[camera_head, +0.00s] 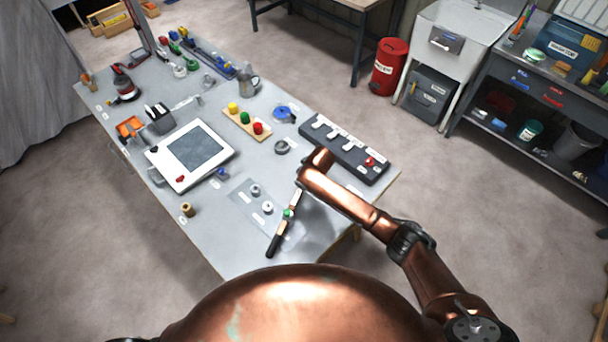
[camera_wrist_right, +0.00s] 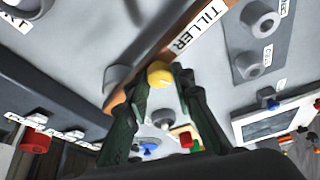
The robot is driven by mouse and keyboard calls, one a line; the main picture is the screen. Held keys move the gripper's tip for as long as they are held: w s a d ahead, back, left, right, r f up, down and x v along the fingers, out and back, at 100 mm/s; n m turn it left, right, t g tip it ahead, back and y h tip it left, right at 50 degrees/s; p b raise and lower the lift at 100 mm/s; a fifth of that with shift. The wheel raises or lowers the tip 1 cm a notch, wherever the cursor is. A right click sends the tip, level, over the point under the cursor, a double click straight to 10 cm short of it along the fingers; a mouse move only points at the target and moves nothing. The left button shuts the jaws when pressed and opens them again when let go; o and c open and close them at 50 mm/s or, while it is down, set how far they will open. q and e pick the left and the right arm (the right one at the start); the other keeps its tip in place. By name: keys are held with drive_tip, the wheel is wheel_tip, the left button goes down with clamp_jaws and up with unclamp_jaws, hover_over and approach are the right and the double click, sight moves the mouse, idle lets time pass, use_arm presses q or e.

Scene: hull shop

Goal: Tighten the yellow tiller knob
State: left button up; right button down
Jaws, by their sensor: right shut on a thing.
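The yellow tiller knob (camera_wrist_right: 160,73) sits on the brown wooden tiller (camera_wrist_right: 150,75), near its white "TILLER" label (camera_wrist_right: 200,28). My right gripper (camera_wrist_right: 161,84) is shut on the knob, its dark green fingers on either side of it. In the head view the tiller (camera_head: 277,240) lies near the table's front edge, with a dark grip at its near end and a green part on it. There the yellow knob and my right fingertips are hidden behind my copper right arm. My left gripper is not in view.
Two grey knobs stand on a pale mat (camera_head: 245,196) left of the tiller. A dark switch panel (camera_head: 340,152) lies beyond my right wrist. A white framed screen (camera_head: 190,155) and a wooden board with yellow, green and red knobs (camera_head: 236,121) lie farther left.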

drive_tip(key=shift+a+m+p, duration=0.1)
drive_tip(key=shift+m+p, duration=0.75)
drive_tip(key=shift+m, duration=0.05)
drive_tip(key=shift+h, duration=0.3)
drive_tip(key=c, duration=1.7)
unclamp_jaws()
drive_tip(key=shift+o, duration=0.2)
drive_tip(key=v, duration=1.2)
drive_tip(key=shift+s, duration=0.25)
drive_tip(key=shift+f, duration=0.1)
